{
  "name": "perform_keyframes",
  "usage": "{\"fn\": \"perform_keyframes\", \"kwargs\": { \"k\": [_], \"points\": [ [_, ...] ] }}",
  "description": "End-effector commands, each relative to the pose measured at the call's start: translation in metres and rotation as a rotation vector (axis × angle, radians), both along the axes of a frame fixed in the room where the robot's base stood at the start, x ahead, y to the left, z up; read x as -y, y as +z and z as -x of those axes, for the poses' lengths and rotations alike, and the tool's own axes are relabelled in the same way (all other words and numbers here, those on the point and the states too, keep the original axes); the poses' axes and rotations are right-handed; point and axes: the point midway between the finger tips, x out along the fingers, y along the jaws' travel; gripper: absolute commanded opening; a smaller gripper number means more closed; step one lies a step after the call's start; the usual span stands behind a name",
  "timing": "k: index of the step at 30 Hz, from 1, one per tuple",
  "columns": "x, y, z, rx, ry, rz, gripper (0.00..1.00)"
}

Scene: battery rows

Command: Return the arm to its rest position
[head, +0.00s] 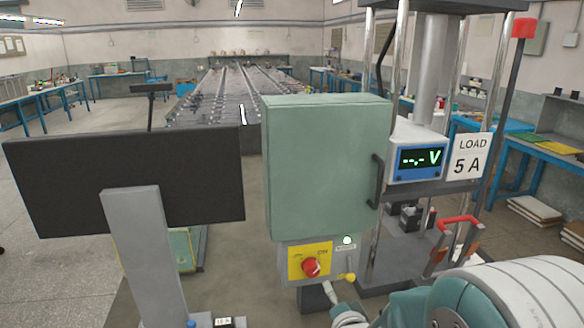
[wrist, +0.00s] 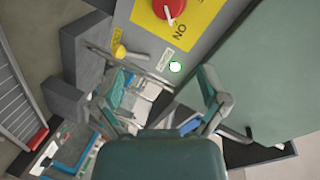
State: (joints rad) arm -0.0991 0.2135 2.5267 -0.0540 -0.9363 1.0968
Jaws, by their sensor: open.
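My gripper (wrist: 163,88) shows in the wrist view with its two teal fingers spread apart and nothing between them. It is close to the front of the switch box, below the red rotary knob (wrist: 170,8) on its yellow plate and not touching the knob. The red knob (head: 311,268) sits under the green cabinet (head: 325,165). A green lamp (head: 346,240) beside it is lit.
A dark panel (head: 120,175) on a grey post stands at left. The tester's meter (head: 420,158) reads "--.- V" next to a "LOAD 5 A" sign (head: 468,157). The cabinet's black handle (head: 377,182) sticks out. Battery rows (head: 240,92) lie behind; open floor shows at far left.

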Motion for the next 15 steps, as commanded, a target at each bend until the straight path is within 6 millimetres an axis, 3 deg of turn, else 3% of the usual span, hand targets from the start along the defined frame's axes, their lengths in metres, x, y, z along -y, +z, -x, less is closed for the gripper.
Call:
{"fn": "perform_keyframes", "kwargs": {
  "k": [8,15],
  "points": [
    [0.017,0.032,0.021,-0.145,0.034,0.254,0.93],
    [0.030,0.056,0.056,-0.284,0.101,0.453,0.93]
  ]
}}
